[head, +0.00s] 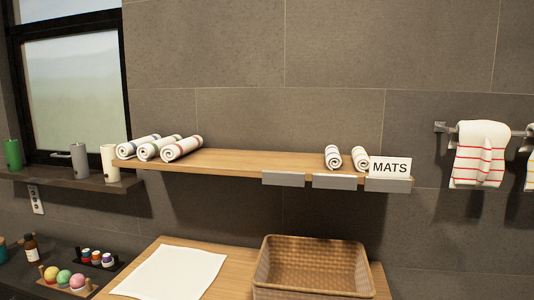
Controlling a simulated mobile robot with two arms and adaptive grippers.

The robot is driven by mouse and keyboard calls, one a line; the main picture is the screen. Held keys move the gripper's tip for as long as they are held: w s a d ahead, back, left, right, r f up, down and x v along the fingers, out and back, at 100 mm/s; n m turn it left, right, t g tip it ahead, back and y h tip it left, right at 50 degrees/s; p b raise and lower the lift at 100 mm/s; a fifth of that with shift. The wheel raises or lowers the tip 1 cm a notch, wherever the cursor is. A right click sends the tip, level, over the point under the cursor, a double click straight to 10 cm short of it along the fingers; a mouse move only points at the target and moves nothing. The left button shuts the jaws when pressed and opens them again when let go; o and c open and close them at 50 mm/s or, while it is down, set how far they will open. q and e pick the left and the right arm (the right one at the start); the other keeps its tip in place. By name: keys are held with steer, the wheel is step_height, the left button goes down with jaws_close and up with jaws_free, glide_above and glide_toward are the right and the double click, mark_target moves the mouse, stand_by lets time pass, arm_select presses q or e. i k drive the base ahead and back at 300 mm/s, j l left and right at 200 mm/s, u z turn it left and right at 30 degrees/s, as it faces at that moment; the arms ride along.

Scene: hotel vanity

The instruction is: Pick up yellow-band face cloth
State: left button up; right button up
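Two small rolled white cloths stand near the right end of the wooden wall shelf (235,163). The right one (361,158) appears to have a yellowish band, so it looks like the yellow-band face cloth. The left one (333,157) has a darker band whose colour is hard to tell. The two rolls are a little apart, and the right one is close to the MATS sign (390,167). Neither of my grippers is in view.
Larger rolled towels (182,148) lie at the shelf's left end. Blank grey label plates (283,178) line its front edge. Below are a wicker basket (312,251) and a white mat (172,272) on a wooden top. A striped towel (480,153) hangs on the right.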

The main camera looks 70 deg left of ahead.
mark_target(362, 161)
steer(key=u, duration=1.6)
steer(key=i+l, duration=0.05)
